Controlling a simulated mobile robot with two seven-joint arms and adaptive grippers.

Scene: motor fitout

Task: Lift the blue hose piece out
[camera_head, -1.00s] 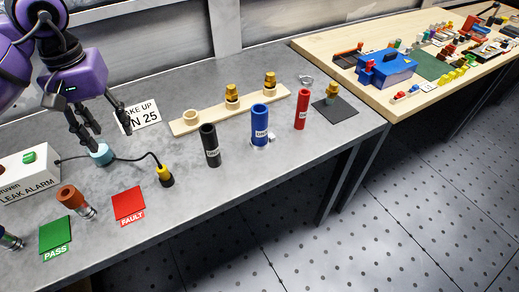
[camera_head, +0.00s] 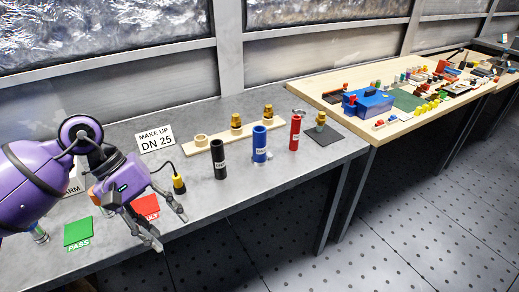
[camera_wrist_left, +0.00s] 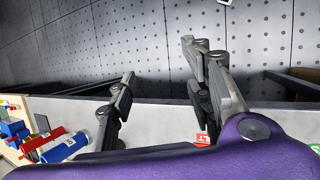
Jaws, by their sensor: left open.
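The blue hose piece (camera_head: 260,145) stands upright on the grey bench, between a black hose piece (camera_head: 219,160) and a red hose piece (camera_head: 295,133). In the left wrist view the blue hose piece (camera_wrist_left: 64,147) shows at lower left, beside the red one (camera_wrist_left: 42,140). My left gripper (camera_head: 170,229) is open and empty. It is at the bench's front edge, in front of the red FAULT card (camera_head: 147,206) and well left of the blue hose piece. In the left wrist view its fingers (camera_wrist_left: 158,68) are spread apart with nothing between them. My right gripper is not in view.
A wooden strip (camera_head: 217,137) with brass fittings lies behind the hose pieces. A black-and-yellow cabled probe (camera_head: 179,184) stands near my gripper. A green PASS card (camera_head: 77,232) lies at left. A wooden table (camera_head: 330,84) with a blue box (camera_head: 368,101) adjoins at right.

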